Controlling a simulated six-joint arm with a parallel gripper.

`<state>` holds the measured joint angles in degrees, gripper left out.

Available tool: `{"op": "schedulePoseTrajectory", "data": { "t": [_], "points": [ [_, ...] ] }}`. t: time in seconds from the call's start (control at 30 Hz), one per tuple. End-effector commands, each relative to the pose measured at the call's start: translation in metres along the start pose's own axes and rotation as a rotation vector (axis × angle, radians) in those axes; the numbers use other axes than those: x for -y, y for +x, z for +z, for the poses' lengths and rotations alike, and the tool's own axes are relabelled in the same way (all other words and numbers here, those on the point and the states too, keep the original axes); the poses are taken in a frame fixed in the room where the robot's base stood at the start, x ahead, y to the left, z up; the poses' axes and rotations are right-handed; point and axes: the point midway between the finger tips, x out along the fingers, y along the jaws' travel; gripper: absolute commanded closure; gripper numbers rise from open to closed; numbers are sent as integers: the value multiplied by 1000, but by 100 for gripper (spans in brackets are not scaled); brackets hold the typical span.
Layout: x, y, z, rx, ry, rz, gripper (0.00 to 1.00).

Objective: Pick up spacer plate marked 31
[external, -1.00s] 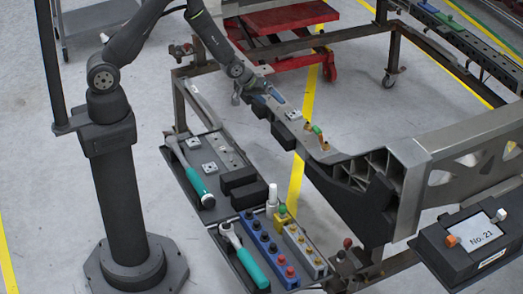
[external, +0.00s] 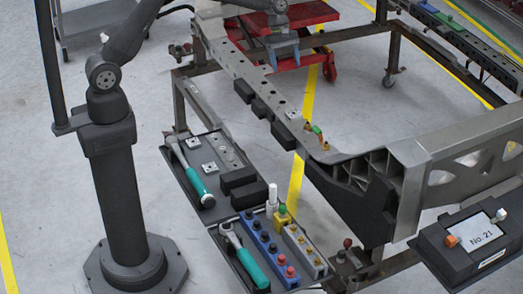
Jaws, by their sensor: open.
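Two small light square plates with a central hole lie on the dark tray (external: 176,158) at the left: a left plate (external: 193,170) and a right plate (external: 209,168). A similar plate (external: 294,114) sits on the grey perforated beam (external: 235,63). I cannot read a number on any of them, so I cannot tell which is marked 31. My gripper (external: 284,58) is open, beyond the far part of the beam and apart from all these plates. Its fingertips show small in front of the red cart, and nothing is visible between them.
Black blocks (external: 238,180), a teal-handled ratchet (external: 188,170) and a second ratchet (external: 246,256) lie on the trays. A green-topped part (external: 316,131) sits on the beam; a red cart (external: 320,14) is behind.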

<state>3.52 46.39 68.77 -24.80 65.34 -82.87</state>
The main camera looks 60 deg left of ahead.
Motion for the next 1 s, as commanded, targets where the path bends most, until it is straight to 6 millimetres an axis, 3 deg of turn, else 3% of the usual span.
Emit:
{"op": "schedulePoseTrajectory", "data": {
  "t": [0.17, 0.5, 1.0],
  "points": [
    [2, 27, 0, 2, -4, -9, 29],
    [2, 99, 0, 1, -4, -7, 29],
    [3, 145, -3, 1, -2, -7, 29]
  ]
}}
